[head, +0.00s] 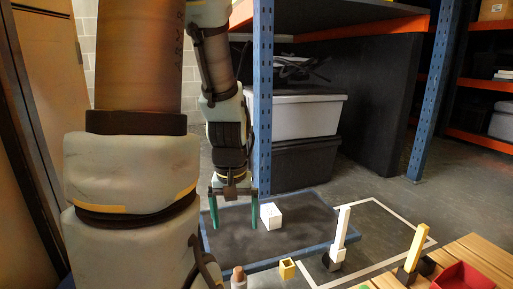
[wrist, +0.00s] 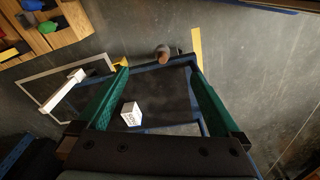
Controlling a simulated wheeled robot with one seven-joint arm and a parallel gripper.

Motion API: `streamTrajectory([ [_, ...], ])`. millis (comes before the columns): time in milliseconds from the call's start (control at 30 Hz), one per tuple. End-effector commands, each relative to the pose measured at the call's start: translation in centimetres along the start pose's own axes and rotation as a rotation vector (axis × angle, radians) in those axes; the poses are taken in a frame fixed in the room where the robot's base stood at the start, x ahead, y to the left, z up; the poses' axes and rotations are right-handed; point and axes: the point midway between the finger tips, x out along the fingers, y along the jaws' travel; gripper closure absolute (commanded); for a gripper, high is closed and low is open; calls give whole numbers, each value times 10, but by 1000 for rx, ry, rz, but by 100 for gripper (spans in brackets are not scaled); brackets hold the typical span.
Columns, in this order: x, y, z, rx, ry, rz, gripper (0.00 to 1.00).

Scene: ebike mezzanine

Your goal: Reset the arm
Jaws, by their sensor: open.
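My gripper (head: 234,211) has two green fingers spread wide apart, with nothing between them. It hangs pointing down above the left part of a dark mat with a blue rim (head: 292,262). A white box (head: 271,216) sits on the mat just right of the fingers in the head view. In the wrist view my gripper (wrist: 158,82) is open, and the white box (wrist: 131,114) shows beyond and between the fingers, apart from both. My arm fills the left of the head view.
A yellow block (head: 287,268) and a brown-topped bottle (head: 238,277) stand before the mat. A white post (head: 341,232) and a yellow post (head: 413,250) stand to the right. A red bin (head: 467,277) rests on wooden slats. A blue rack upright (head: 263,100) rises behind my gripper, near grey storage bins (head: 293,116).

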Motion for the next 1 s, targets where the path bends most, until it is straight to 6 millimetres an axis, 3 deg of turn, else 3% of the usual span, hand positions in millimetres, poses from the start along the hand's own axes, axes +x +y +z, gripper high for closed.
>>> streamTrajectory([
  [200,-43,-17,6,86,54,-5,0],
  [533,-105,-15,0,83,49,-4,0],
  [1000,-246,-12,-13,82,49,-4,0],
])
